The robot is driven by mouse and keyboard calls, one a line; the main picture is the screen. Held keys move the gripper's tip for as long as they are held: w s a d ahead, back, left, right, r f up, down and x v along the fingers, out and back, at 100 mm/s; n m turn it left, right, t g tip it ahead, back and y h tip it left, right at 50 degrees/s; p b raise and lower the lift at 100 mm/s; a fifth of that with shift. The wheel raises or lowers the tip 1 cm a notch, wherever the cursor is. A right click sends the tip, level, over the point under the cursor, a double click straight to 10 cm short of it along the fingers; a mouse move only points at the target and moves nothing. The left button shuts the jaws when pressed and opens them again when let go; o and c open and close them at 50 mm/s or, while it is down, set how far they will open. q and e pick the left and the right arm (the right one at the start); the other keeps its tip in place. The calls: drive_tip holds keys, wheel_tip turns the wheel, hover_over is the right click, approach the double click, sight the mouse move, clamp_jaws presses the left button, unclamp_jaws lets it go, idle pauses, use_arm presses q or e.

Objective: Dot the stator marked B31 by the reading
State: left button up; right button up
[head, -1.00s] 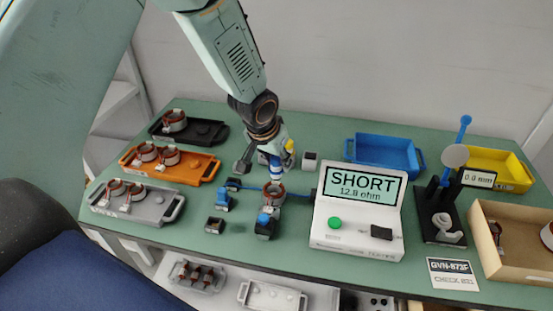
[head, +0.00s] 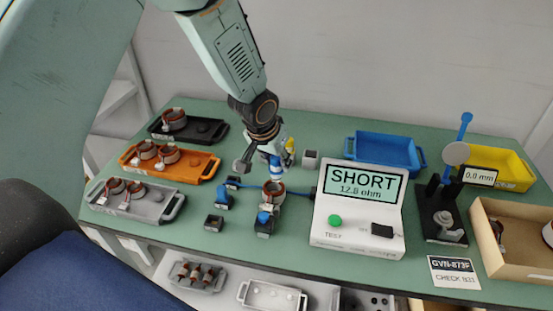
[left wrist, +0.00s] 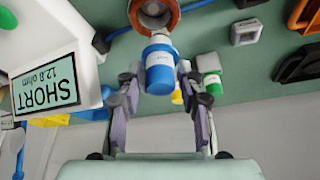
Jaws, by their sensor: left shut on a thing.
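A stator (head: 274,192) with copper windings and a white tag stands at the middle of the table. It also shows at the top of the left wrist view (left wrist: 153,16); its tag is too small to read. My left gripper (head: 266,160) is shut on a blue marker (left wrist: 160,70), which it holds upright close over the stator. I cannot tell whether the marker's tip touches it. The tester (head: 357,225) reads SHORT, 12.8 ohm. A card (head: 454,272) reads GVN-873F with a blurred CHECK line. My right gripper is not in view.
Blue-topped clamps (head: 264,224) stand close by the stator. A green bottle (left wrist: 209,82) is behind my gripper. Black (head: 206,132), orange (head: 207,166) and grey (head: 172,207) trays line the left; a blue tray (head: 384,152), yellow tray (head: 510,170), gauge (head: 437,213) and cardboard box (head: 500,262) stand right.

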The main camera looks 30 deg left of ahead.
use_arm(q)
drive_tip(key=shift+w+r+p, duration=0.1)
drive_tip(key=shift+r+p, duration=0.7)
drive_tip(key=shift+r, duration=0.05)
wheel_tip(320, 180, up, 2)
drive_tip(key=shift+r+p, duration=0.2)
drive_tip(key=shift+p, duration=0.85)
drive_tip(key=shift+r+p, duration=0.9)
drive_tip(key=shift+r, duration=0.05)
drive_tip(key=shift+f, duration=0.1)
drive_tip(key=shift+a+f+b, duration=0.15)
drive_tip(key=shift+f+b, duration=0.15)
drive_tip(key=shift+b, duration=0.1)
drive_tip(key=shift+f, duration=0.1)
